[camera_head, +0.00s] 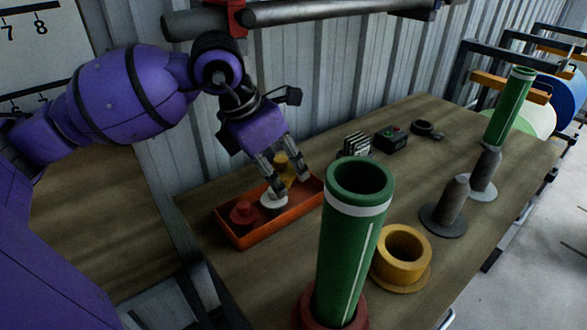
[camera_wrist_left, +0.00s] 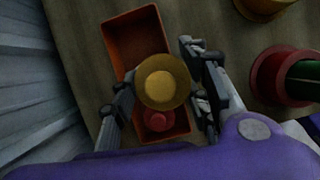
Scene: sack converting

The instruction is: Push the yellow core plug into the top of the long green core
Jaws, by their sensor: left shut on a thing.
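The yellow core plug (camera_head: 281,160) is between the fingers of my left gripper (camera_head: 288,182), which is shut on it above the orange tray. In the left wrist view the plug (camera_wrist_left: 160,88) shows its round flange and raised middle between both fingers. The long green core (camera_head: 347,240) stands upright at the front, with a white band near its open, empty top. Its foot sits in a red flanged base (camera_head: 305,310). My gripper is to the left of and behind the core, apart from it. My right gripper is not in view.
The orange tray (camera_head: 236,236) holds a red plug (camera_head: 243,213) and a white plug (camera_head: 274,203). A yellow flanged ring (camera_head: 403,255) is right of the core. A small black box (camera_head: 391,139) lies behind.

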